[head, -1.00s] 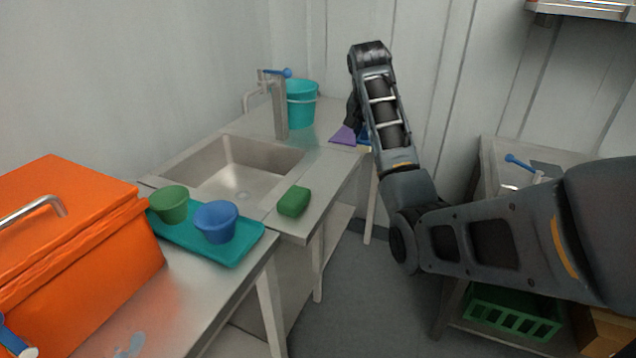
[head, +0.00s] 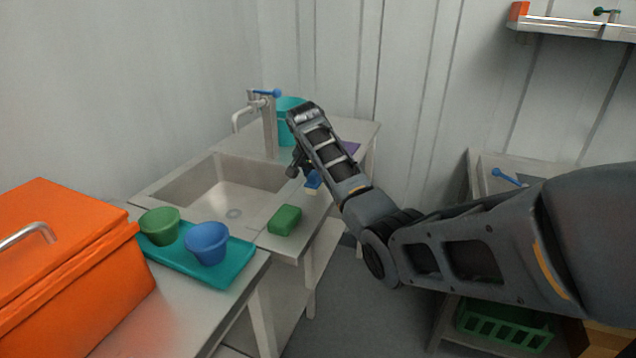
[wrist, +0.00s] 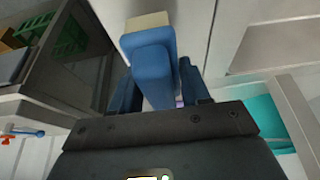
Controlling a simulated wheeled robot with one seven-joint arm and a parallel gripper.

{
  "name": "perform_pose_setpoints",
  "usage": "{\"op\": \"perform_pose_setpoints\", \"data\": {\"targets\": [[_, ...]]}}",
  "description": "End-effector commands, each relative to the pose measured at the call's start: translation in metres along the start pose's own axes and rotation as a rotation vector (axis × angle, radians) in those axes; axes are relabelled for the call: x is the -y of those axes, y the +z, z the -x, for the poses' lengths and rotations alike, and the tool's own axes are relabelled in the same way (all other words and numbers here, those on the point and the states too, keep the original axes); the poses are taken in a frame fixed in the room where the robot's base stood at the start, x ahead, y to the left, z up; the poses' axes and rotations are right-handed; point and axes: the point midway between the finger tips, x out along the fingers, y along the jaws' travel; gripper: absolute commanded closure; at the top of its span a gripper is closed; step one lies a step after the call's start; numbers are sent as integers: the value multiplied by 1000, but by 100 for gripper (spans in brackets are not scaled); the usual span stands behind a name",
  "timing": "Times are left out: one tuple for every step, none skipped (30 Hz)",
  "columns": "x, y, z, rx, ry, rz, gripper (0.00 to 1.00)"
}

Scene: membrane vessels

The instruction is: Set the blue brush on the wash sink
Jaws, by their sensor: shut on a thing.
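The blue brush (head: 312,180), with a cream bristle end, is mostly hidden behind my wrist in the head view. My gripper (head: 304,170) is shut on it; the wrist view shows the brush (wrist: 150,62) between my two fingers (wrist: 158,88). The wash sink (head: 262,165) is a steel counter with a sunken basin and a tap. The brush appears over the strip of counter right of the basin, behind the green sponge (head: 285,220). I cannot tell whether it touches the steel.
A teal bucket (head: 290,104) stands behind the tap (head: 269,125). A purple item (head: 350,148) lies at the counter's far right. In front are a teal tray (head: 233,270) with a green cup (head: 160,226) and a blue cup (head: 207,243), and an orange box (head: 75,280).

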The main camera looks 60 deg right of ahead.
Motion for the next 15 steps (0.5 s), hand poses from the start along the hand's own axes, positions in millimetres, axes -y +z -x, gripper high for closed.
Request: {"op": "perform_pose_setpoints", "data": {"targets": [[-1,3,-6,2,2,2,87],[-1,5,-10,2,3,2,87],[-1,6,-15,1,1,2,87],[-1,8,-18,1,2,1,87],[-1,8,-20,1,2,0,87],[-1,9,-22,1,1,0,87],[-1,10,-23,0,1,0,87],[-1,10,-23,0,0,0,87],[-1,10,-24,0,0,0,87],[-1,10,-23,0,0,0,87],[-1,10,-23,0,0,0,87],[-1,10,-23,0,0,0,87],[-1,10,-23,0,0,0,87],[-1,10,-23,0,0,0,87],[0,10,-24,0,0,0,87]]}}
